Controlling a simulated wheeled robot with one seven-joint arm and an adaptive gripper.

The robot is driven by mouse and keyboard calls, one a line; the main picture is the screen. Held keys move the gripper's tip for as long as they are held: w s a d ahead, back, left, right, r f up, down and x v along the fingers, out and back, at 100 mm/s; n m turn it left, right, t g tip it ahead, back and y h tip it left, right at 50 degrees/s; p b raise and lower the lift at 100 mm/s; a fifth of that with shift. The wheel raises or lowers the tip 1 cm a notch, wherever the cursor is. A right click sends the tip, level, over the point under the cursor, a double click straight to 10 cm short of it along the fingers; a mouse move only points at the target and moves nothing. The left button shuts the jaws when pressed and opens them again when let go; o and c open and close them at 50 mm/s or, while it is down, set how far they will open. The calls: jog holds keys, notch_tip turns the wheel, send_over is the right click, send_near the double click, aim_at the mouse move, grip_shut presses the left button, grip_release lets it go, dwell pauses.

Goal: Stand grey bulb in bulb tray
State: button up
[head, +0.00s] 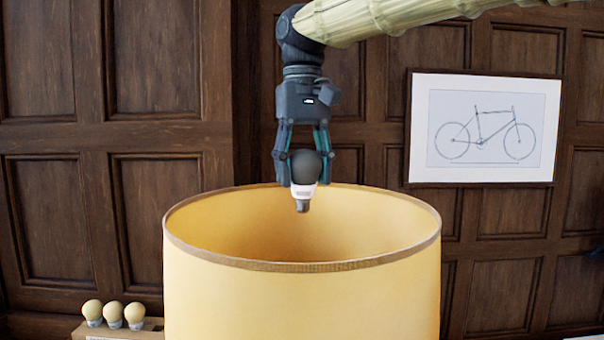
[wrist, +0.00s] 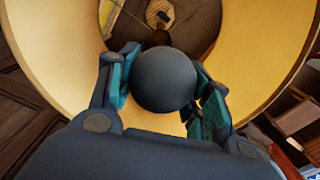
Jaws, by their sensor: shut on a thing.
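The grey bulb (head: 305,170) has a dark round globe, a white collar and a metal base pointing down. My gripper (head: 303,172) is shut on its globe and holds it upright, base down, over the open top of a large yellow lampshade. In the wrist view the globe (wrist: 165,79) sits between the two fingers (wrist: 165,92). The bulb tray (head: 152,324) is at the lower left of the head view, beside the shade. It holds several cream bulbs (head: 113,313) standing in a row; its right part is hidden behind the shade.
The lampshade (head: 300,300) fills the lower middle, and its rim (head: 300,266) surrounds the space under my gripper. In the wrist view a hexagonal fitting (wrist: 160,12) shows down inside the shade. A panelled wall with a framed bicycle drawing (head: 484,130) stands behind.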

jog(key=shift+a+r, duration=0.1)
jog(key=shift+r, duration=2.4)
